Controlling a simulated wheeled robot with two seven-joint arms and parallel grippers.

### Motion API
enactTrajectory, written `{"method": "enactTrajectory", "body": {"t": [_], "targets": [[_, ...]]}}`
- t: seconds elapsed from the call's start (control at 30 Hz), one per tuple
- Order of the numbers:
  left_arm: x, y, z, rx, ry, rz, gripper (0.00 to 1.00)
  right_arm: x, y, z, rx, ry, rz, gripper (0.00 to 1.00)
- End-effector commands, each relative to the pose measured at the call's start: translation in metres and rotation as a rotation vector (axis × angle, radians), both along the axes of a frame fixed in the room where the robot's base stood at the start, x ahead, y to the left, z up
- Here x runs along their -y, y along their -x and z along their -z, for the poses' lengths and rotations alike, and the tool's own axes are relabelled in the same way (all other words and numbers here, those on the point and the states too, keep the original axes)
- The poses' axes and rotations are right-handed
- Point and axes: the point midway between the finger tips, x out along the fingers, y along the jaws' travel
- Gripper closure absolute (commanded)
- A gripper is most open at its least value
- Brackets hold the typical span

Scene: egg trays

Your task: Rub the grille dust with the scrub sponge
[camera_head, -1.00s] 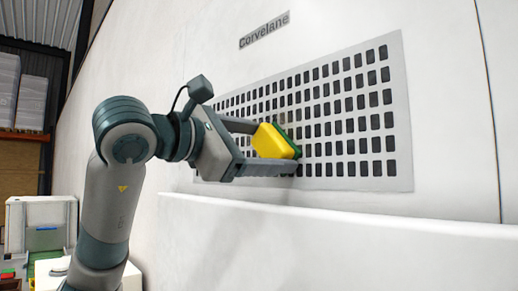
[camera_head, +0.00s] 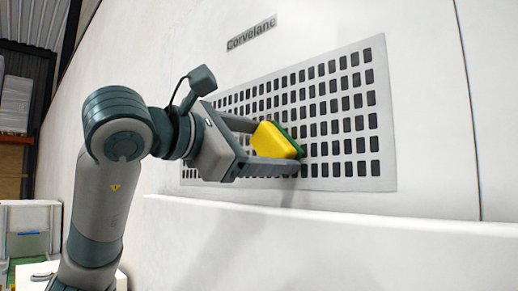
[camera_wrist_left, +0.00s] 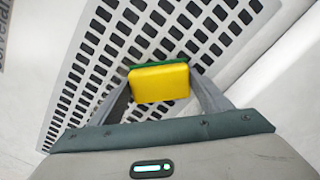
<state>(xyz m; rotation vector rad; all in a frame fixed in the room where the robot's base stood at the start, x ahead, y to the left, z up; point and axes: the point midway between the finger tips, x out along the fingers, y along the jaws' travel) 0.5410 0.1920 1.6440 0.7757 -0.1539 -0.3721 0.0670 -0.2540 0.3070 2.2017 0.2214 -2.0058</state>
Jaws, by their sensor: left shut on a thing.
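The scrub sponge (camera_head: 275,141) is yellow with a green scrub side. It also shows in the left wrist view (camera_wrist_left: 159,83). My left gripper (camera_head: 276,147) is shut on the sponge, with its green side towards the grille. The grille (camera_head: 350,180) is a grey panel with rows of dark slots on a white wall, and it fills the upper part of the left wrist view (camera_wrist_left: 62,108). The sponge is at or very close to the grille's lower middle; I cannot tell whether it touches. I cannot make out any dust. My right gripper is not in view.
A white ledge (camera_head: 330,217) sticks out below the grille. A nameplate reading "Corvelane" (camera_head: 251,34) sits above it. A pale cabinet (camera_head: 33,230) stands at the lower left. The wall right of the grille is clear.

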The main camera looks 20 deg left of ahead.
Motion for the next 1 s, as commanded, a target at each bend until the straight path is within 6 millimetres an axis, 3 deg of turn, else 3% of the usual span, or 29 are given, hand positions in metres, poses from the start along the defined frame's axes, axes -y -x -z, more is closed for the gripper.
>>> {"method": "enactTrajectory", "body": {"t": [1.0], "targets": [[0.002, 0.001, -0.016, 0.000, 0.001, 0.000, 0.47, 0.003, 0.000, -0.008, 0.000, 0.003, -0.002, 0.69]]}}
